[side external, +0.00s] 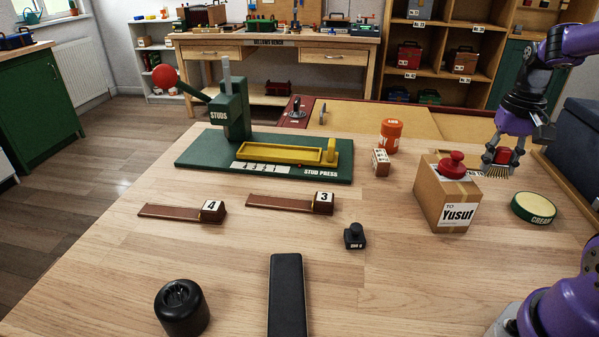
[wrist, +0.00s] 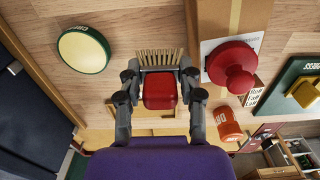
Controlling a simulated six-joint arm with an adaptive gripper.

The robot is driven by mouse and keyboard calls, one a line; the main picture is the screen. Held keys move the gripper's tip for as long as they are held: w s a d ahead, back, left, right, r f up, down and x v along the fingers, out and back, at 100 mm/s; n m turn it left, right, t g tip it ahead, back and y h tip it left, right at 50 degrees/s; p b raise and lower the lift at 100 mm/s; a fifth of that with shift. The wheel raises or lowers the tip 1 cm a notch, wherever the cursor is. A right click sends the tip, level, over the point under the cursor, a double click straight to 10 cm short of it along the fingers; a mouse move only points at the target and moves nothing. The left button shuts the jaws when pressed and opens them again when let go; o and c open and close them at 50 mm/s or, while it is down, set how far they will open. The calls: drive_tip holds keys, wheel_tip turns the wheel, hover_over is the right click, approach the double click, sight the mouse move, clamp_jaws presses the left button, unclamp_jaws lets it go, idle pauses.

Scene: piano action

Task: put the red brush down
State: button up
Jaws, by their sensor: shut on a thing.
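The red brush (side external: 503,158) is in my gripper (side external: 501,160) at the right of the side view, behind and to the right of the cardboard box. Its pale bristles (side external: 494,170) point down. In the wrist view the red brush (wrist: 159,92) sits between the two fingers of my gripper (wrist: 159,88), with its bristles (wrist: 160,57) beyond the fingertips. The fingers are shut on it from both sides. I cannot tell for sure whether the bristles touch the table (side external: 410,270).
A cardboard box (side external: 434,195) labelled Yusuf carries a red knobbed thing (side external: 452,165), close beside the gripper. A green cream tin (side external: 534,207) lies to the right. An orange container (side external: 390,135) and the green stud press (side external: 230,150) stand further left. The front middle has free room.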

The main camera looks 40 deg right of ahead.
sight(475, 217)
wheel_tip(475, 217, down, 11)
drive_tip(key=shift+r, duration=0.1)
idle(0.3)
drive_tip(key=o, duration=0.7)
drive_tip(key=shift+o, duration=0.2)
drive_tip(key=r, duration=1.2)
drive_tip(key=shift+w+a, duration=0.1)
drive_tip(key=shift+a, duration=0.15)
drive_tip(key=a+r+n, duration=0.1)
drive_tip(key=a, duration=0.2)
drive_tip(key=w+a+r+n+t, duration=0.1)
drive_tip(key=a, duration=0.2)
drive_tip(key=a+r+n+t+h, duration=0.1)
drive_tip(key=a, duration=0.2)
drive_tip(key=shift+w+r+n, duration=0.3)
drive_tip(key=shift+w, duration=0.1)
drive_tip(key=s+a+r+n+t, duration=0.1)
drive_tip(key=a+n+t, duration=0.1)
drive_tip(key=a, duration=0.5)
drive_tip(key=shift+n, duration=0.5)
drive_tip(key=a, duration=0.1)
drive_tip(key=s+a+n+t, duration=0.1)
drive_tip(key=a, duration=0.1)
drive_tip(key=s+a+n+y, duration=0.1)
drive_tip(key=a, duration=0.1)
drive_tip(key=shift+s+t, duration=0.1)
drive_tip(key=shift+t, duration=0.2)
drive_tip(key=shift+c, duration=0.4)
